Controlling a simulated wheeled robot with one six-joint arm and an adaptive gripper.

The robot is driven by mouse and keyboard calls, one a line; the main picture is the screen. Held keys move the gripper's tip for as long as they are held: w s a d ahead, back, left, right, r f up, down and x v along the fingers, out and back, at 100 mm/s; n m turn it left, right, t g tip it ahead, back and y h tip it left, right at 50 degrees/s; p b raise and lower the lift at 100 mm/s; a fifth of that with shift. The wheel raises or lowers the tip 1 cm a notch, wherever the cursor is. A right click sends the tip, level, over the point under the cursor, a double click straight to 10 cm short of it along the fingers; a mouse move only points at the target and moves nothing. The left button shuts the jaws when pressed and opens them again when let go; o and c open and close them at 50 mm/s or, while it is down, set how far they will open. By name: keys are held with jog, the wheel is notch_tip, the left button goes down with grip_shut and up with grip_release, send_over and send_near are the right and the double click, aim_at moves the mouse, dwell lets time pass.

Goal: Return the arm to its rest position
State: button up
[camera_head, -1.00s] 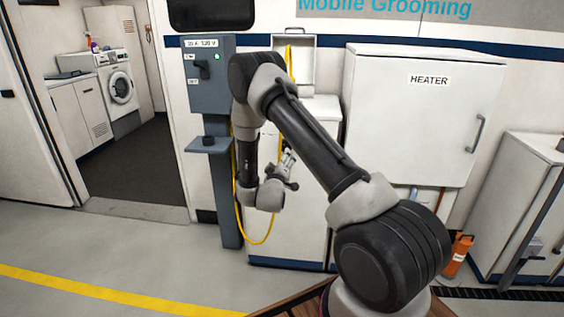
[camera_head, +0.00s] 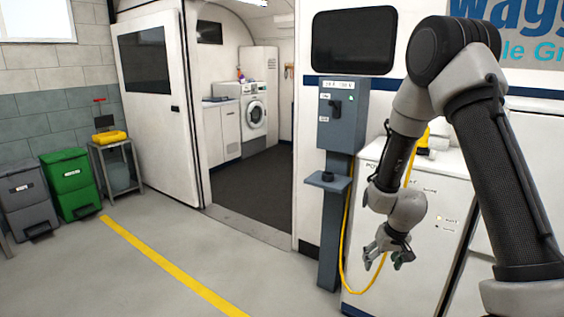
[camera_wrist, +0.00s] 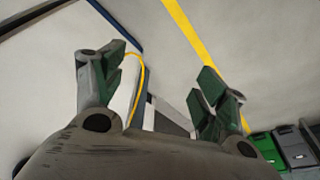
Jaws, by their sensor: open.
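My gripper (camera_head: 388,254) hangs from my bent arm in the head view, in front of the white cabinet (camera_head: 425,215) and to the right of the grey power post. Its fingers point downward. In the wrist view my gripper (camera_wrist: 158,88) has its two green-padded fingers spread apart with nothing between them. Beyond them show pale surfaces and the floor. My arm is raised and folded at the elbow on the right side of the head view.
A grey power box (camera_head: 342,115) stands on a post with a small shelf (camera_head: 328,181). A yellow cable (camera_head: 344,245) loops near my gripper. The van doorway is open. A green bin (camera_head: 70,185) stands at left. The floor with a yellow stripe (camera_head: 170,262) is clear.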

jog(key=s+d+r, duration=0.2)
jog(key=s+r, duration=1.1)
jog(key=r, duration=0.3)
jog(key=s+d+r+t, duration=0.1)
jog(key=s+d+r, duration=0.2)
jog(key=s+r, duration=1)
notch_tip(320, 180, up, 4)
jog(key=shift+s+d+f+h, duration=0.2)
jog(key=shift+s+d+h, duration=0.1)
jog(key=shift+s, duration=0.1)
